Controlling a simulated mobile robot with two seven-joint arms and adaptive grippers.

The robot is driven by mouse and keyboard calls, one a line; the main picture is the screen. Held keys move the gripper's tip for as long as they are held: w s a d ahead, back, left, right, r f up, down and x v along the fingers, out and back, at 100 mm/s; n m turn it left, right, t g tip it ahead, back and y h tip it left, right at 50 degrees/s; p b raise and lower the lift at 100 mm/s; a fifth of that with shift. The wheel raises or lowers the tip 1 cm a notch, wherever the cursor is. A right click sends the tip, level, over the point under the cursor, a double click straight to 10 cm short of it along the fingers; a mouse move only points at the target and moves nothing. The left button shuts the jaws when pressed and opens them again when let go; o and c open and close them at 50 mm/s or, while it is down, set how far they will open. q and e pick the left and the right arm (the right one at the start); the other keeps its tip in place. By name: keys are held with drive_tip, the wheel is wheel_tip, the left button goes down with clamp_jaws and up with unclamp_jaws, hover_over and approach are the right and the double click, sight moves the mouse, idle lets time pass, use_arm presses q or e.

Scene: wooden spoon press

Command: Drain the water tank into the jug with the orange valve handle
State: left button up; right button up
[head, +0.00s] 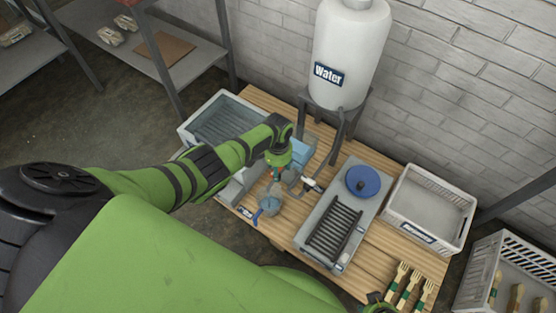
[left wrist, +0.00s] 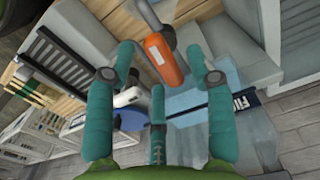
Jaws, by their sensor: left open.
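The white water tank (head: 345,50) with a "Water" label stands on a dark metal stand at the back of the wooden table. The orange valve handle (left wrist: 165,62) shows in the left wrist view, between the teal fingers of my left gripper (left wrist: 161,52). That gripper is open, with a finger on either side of the handle; I cannot tell whether either touches it. In the head view my left gripper (head: 277,163) points down in front of the stand and hides the handle. A bluish-grey jug (head: 270,201) stands just below the gripper.
A grey press plate (head: 312,198) with a blue disc (head: 363,180) and dark grille lies right of the jug. A white crate (head: 437,218) stands at the right, a grey bin (head: 190,133) at the left. Wooden utensils (head: 410,287) lie at the front right.

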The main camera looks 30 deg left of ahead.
use_arm(q)
wheel_tip(320, 180, up, 12)
idle(0.6)
drive_tip(key=shift+f, duration=0.15)
idle(5.1)
